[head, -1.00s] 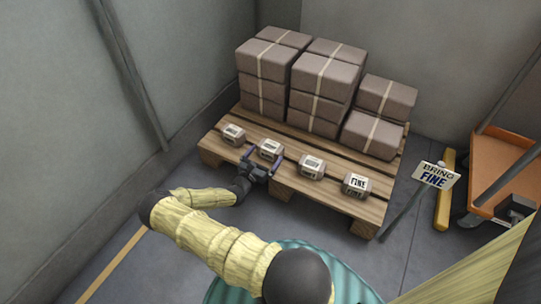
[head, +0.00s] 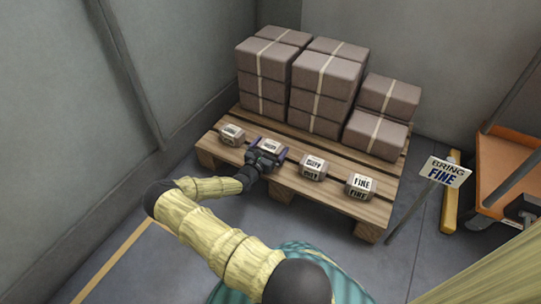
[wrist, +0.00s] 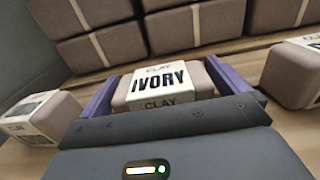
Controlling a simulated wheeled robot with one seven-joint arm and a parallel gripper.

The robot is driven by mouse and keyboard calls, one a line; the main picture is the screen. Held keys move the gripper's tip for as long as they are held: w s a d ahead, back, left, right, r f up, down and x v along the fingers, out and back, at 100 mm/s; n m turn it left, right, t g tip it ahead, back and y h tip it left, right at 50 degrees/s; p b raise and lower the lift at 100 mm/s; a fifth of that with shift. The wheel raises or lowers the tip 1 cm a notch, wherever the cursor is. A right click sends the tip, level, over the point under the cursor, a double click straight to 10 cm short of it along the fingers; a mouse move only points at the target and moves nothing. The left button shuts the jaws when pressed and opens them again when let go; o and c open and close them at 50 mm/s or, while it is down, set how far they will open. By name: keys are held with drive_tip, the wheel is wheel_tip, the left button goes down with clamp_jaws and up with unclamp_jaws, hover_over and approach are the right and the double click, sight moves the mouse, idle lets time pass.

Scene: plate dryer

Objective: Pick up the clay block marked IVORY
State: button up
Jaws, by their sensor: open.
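The clay block marked IVORY (wrist: 160,82) stands between the two purple fingers of my gripper (wrist: 165,92) in the wrist view. My gripper is open around it, and its label faces me. In the head view the same block (head: 271,147) sits on the wooden pallet (head: 300,195) near its front edge, with my gripper (head: 264,153) at it. The lower part of the block is hidden by my gripper. I cannot tell whether the fingers touch its sides.
A small block (head: 232,135) stands left of the IVORY block. Another block (head: 314,167) and one marked FINE (head: 359,186) stand to its right. Stacked brown bricks (head: 322,85) fill the pallet's back. A sign (head: 444,172) reads BRING FINE. An orange cart (head: 503,170) stands at right.

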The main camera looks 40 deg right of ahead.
drive_tip(key=shift+b+x, duration=0.4)
drive_tip(key=shift+x, duration=0.55)
drive_tip(key=shift+c, duration=0.2)
drive_tip(key=shift+r, duration=0.1)
drive_tip(key=c, duration=1.1)
